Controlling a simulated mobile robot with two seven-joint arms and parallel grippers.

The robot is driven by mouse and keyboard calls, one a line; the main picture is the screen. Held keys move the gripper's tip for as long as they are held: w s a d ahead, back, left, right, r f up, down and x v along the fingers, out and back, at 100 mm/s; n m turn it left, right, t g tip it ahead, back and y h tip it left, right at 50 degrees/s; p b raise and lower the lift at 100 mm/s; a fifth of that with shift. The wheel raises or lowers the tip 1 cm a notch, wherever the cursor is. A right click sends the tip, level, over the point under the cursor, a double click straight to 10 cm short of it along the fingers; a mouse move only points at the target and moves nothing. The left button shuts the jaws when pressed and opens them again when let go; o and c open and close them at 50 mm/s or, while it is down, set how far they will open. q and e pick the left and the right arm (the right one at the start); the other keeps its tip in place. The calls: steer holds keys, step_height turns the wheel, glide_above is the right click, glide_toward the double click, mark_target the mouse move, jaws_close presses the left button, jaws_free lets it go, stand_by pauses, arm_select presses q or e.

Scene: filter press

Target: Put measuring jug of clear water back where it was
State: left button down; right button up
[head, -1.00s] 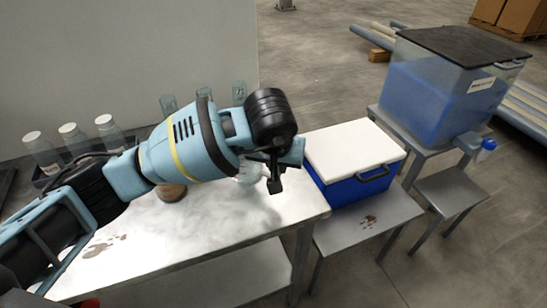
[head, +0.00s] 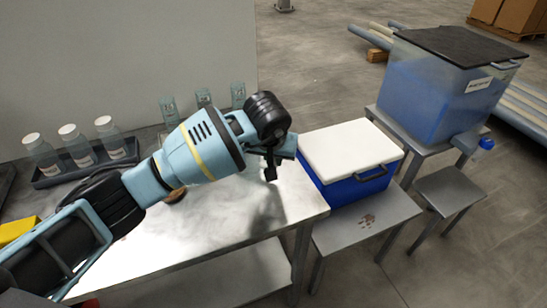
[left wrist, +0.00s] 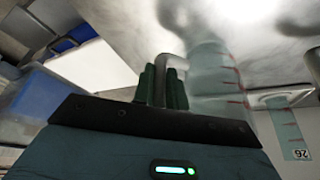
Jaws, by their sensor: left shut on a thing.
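My left gripper (head: 271,168) is over the right part of the metal table. In the left wrist view its dark green fingers (left wrist: 162,86) are shut on the handle of the measuring jug (left wrist: 213,70). The jug is clear with red graduation marks and shows beside the fingers. In the head view my arm hides the jug, so I cannot tell whether it touches the table. My right gripper is not in view.
The metal table (head: 215,240) has clear room at its front. Glass vessels (head: 204,97) stand at its back, and a dark tray (head: 85,172) holds white-capped bottles. A blue cooler (head: 355,190) with a white lid stands right, near a blue tank (head: 432,95).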

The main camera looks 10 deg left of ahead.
arm_select(q)
steer(key=shift+f, duration=0.35)
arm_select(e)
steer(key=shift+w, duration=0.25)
arm_select(q)
steer(key=c, duration=1.4)
jaws_free()
steer(key=shift+r, duration=0.35)
steer(key=v, duration=1.1)
steer(key=shift+s+r+p, duration=0.2)
steer(key=shift+r+p, duration=0.1)
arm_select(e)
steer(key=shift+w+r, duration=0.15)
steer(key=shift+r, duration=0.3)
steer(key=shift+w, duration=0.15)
